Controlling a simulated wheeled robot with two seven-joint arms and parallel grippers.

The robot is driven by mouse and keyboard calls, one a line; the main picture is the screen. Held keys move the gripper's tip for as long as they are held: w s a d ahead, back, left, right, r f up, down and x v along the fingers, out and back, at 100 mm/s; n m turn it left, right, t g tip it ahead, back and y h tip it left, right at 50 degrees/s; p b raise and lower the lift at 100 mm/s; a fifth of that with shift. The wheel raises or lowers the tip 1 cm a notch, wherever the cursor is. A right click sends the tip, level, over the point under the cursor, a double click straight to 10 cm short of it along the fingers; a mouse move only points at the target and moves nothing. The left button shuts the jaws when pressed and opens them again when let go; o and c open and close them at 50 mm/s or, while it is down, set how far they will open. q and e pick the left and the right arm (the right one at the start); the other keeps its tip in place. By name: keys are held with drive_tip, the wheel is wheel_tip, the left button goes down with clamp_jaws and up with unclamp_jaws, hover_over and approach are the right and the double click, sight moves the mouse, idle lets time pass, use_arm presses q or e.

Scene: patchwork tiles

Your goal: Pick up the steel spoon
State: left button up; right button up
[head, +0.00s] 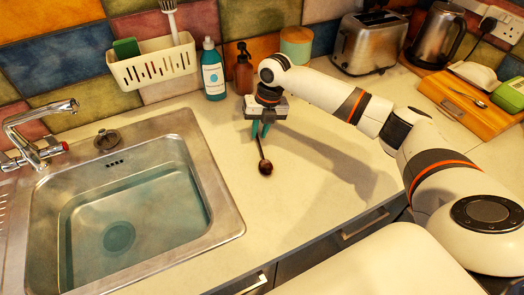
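A dark brown spoon (265,167) with a round bowl lies on the pale worktop, its thin handle pointing up to my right gripper. My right gripper (260,134) has teal fingers pointing down at the handle's far end. The fingers look apart, with the handle between or just behind them; I cannot tell whether they touch it. A shiny, steel-looking spoon (471,97) lies on the wooden box at the right, well away from the gripper. My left gripper is not in view.
A sink (225,215) with water is at the left. A soap bottle (213,75), brown spray bottle (244,70) and canister (296,45) stand behind the gripper. A toaster (368,42), kettle (437,36) and wooden box (452,103) are at the right.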

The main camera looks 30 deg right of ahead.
drive_tip(key=shift+a+f, duration=0.1)
drive_tip(key=shift+f, duration=0.55)
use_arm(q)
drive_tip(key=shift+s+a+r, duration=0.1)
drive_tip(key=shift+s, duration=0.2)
use_arm(e)
clamp_jaws()
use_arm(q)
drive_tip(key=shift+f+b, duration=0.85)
use_arm(e)
wheel_tip(320, 180, up, 10)
